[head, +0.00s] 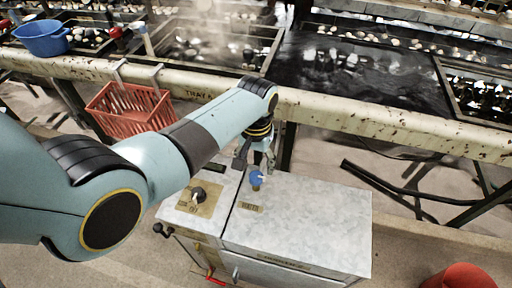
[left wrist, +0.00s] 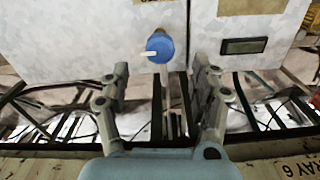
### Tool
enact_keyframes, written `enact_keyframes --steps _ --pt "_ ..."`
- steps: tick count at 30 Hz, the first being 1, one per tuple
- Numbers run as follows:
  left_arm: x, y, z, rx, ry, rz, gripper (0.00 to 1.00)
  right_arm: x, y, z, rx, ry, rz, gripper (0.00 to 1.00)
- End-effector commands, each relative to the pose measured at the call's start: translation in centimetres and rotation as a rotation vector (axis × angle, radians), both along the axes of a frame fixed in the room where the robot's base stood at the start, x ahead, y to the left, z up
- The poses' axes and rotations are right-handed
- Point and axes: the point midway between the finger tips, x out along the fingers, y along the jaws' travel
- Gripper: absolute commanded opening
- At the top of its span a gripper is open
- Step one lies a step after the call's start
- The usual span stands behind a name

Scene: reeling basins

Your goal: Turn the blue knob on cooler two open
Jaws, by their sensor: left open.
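The blue knob (head: 257,179) sits on the pale speckled top of a cooler cabinet (head: 300,222), near its back edge. In the left wrist view the blue knob (left wrist: 161,44) has a white pointer that lies sideways, towards picture left. My left gripper (head: 256,164) is open and points down just behind and above the knob. In the left wrist view the two fingers of my left gripper (left wrist: 160,70) stand apart, with the knob ahead of the gap, and neither is seen touching it. The cooler's label is too small to read surely. My right gripper is not in view.
A black knob (head: 197,193) on a tan plate is on the left part of the top. A small dark display (left wrist: 243,46) lies beside the blue knob. A rusty basin rail (head: 380,124) runs behind. A red basket (head: 130,108) hangs from it.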

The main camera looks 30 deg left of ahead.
Motion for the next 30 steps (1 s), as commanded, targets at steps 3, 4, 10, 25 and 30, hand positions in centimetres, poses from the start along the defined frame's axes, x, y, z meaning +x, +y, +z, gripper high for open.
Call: enact_keyframes --steps 3,4,10,25,30 --pt "0.0 0.0 2.4 0.000 -0.002 0.000 0.63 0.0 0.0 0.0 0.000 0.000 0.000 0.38" --pt "0.0 0.0 2.9 0.000 -0.002 0.000 0.63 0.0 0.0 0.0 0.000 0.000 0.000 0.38" --pt "0.0 0.0 5.3 0.000 0.000 -0.001 0.63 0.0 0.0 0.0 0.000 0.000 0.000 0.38" --pt "0.0 0.0 5.7 0.000 0.002 0.000 0.63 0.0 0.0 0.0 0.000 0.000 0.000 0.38" --pt "0.0 0.0 5.7 0.000 0.002 0.000 0.63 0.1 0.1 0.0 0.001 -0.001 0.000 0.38"
